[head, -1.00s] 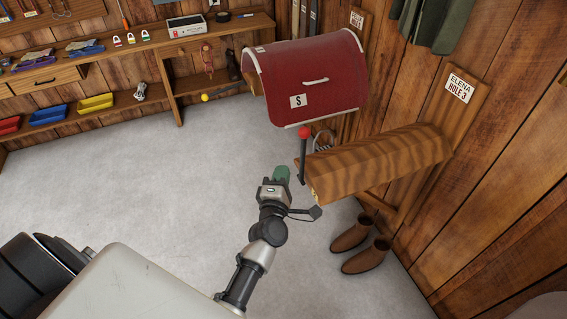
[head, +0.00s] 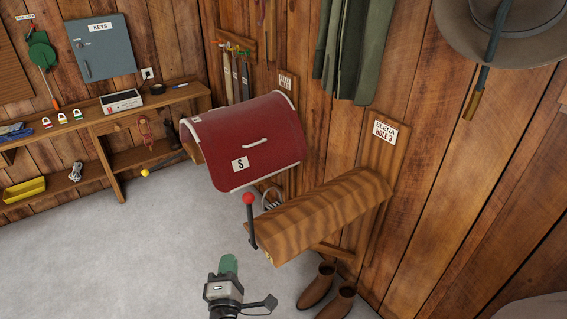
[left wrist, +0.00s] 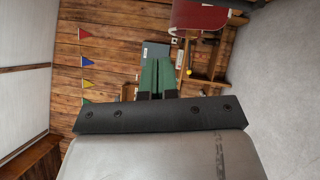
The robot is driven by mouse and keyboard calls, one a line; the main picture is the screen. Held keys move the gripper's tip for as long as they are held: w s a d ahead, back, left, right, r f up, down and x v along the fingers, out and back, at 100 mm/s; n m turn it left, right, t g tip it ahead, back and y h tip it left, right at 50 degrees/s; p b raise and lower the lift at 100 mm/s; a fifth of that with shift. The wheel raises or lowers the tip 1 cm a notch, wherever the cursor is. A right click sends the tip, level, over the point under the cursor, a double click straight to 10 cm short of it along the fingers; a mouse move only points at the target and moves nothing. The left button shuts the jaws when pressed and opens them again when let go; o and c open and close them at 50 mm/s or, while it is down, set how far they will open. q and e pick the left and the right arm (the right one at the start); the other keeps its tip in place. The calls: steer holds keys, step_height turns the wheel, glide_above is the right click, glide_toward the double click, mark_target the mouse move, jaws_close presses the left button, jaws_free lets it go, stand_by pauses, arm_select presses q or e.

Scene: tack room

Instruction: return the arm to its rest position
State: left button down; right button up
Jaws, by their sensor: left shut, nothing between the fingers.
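My left gripper (head: 229,261) is at the bottom of the head view, with green fingers pointing away over the grey floor. Its fingers are shut together and hold nothing. In the left wrist view the same green fingers (left wrist: 157,66) lie side by side. Most of my left arm is below the edge of the head view. My right gripper does not show.
A wooden rack (head: 320,216) juts from the wall just right of my gripper, with a red-knobbed lever (head: 250,220) at its near end. A red box (head: 247,140) is behind it. Boots (head: 317,286) stand below. Floor at left (head: 100,265) is clear.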

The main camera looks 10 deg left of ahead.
arm_select(q)
steer(key=s+d+f+m+g+h, duration=0.25)
steer(key=s+f+m, duration=0.2)
steer(key=f, duration=0.55)
steer(key=s+d+f+m+g+h, duration=0.2)
steer(key=s+f+m+g, duration=0.15)
steer(key=f+m, duration=0.45)
steer(key=s+d+f+m+g+h, duration=0.2)
steer(key=s+f+m, duration=0.15)
steer(key=f, duration=0.75)
steer(key=s+a+f+m+g, duration=0.2)
steer(key=s+f, duration=0.3)
steer(key=s, duration=0.4)
steer(key=s+a+f+m+g, duration=0.2)
steer(key=s+f+m+g, duration=0.2)
steer(key=s, duration=0.5)
steer(key=s+a+f+m+g+y, duration=0.1)
steer(key=s+a+f+m+g, duration=0.1)
steer(key=s+f, duration=0.4)
steer(key=s+m+g, duration=0.1)
steer(key=s, duration=0.2)
steer(key=shift+s+a+m+g, duration=0.15)
steer(key=shift+s+m+g, duration=0.15)
steer(key=shift+s+m, duration=0.1)
steer(key=shift+f, duration=0.1)
